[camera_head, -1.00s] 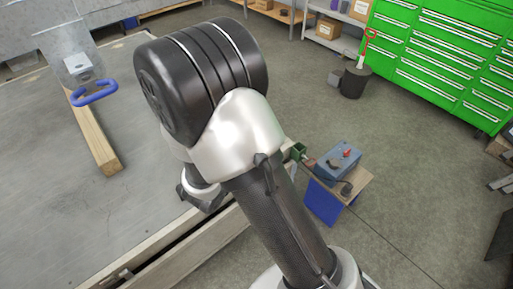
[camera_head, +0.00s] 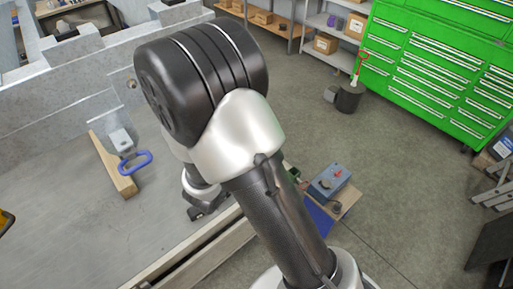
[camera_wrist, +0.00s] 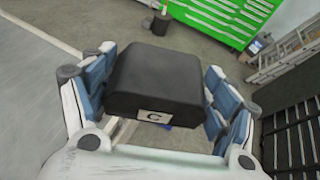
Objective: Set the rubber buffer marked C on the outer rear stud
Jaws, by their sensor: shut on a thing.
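A black rubber buffer (camera_wrist: 155,78) with a white label bearing the letter C fills the middle of the wrist view. My gripper (camera_wrist: 158,95) is shut on it, with blue-grey fingers on its left and right sides. The label faces the wrist camera. In the head view my arm hides the buffer and most of the gripper. I cannot make out the outer rear stud in either view.
A grey metal bed (camera_head: 65,215) carries a wooden beam (camera_head: 112,165) and a blue-handled tool (camera_head: 134,162). A blue control box (camera_head: 329,180) stands on a small stand right of my arm. Green drawer cabinets (camera_head: 425,75) stand behind, with open floor before them.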

